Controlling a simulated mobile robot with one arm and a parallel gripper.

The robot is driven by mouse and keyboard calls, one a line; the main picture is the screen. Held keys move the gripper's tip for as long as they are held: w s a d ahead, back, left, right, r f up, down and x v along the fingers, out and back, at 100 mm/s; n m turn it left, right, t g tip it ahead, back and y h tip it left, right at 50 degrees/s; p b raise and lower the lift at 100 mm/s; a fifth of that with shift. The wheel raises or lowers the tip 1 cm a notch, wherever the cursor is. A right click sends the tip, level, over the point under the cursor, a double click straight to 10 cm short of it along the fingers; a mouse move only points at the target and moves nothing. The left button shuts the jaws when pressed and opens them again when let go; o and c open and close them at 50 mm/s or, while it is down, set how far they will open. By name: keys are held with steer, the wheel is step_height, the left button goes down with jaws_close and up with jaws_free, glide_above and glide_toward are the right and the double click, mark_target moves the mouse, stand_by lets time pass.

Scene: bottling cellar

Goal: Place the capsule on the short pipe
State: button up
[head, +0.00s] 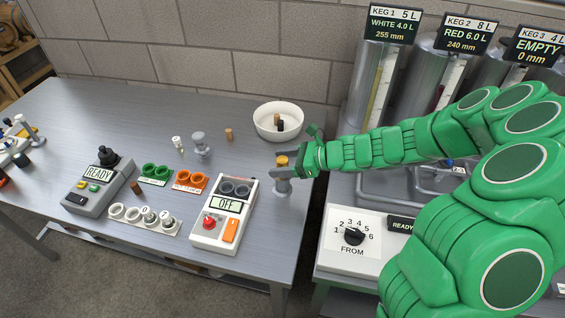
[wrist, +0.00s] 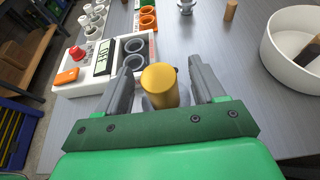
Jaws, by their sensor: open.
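The capsule (head: 282,160), gold-coloured, sits at the top of a grey post (head: 283,188) near the table's right edge. In the wrist view the capsule (wrist: 160,86) is upright between my two fingers, with a gap on each side. My gripper (head: 280,168) is open around the capsule, and the wrist view shows both fingers of my gripper (wrist: 160,80). A second grey post (head: 200,146) stands farther left. I cannot tell for certain which post is the short pipe. The capsule's lower part and much of the near post are hidden by my fingers.
A white bowl (head: 262,119) with dark and tan pieces stands behind my gripper. A white device reading OFF (head: 214,236) is to the left. A cork (head: 229,135), green rings (head: 155,172) and orange rings (head: 190,181) are also on the table. Kegs stand at the right.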

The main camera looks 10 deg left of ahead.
steer(key=v, duration=1.2)
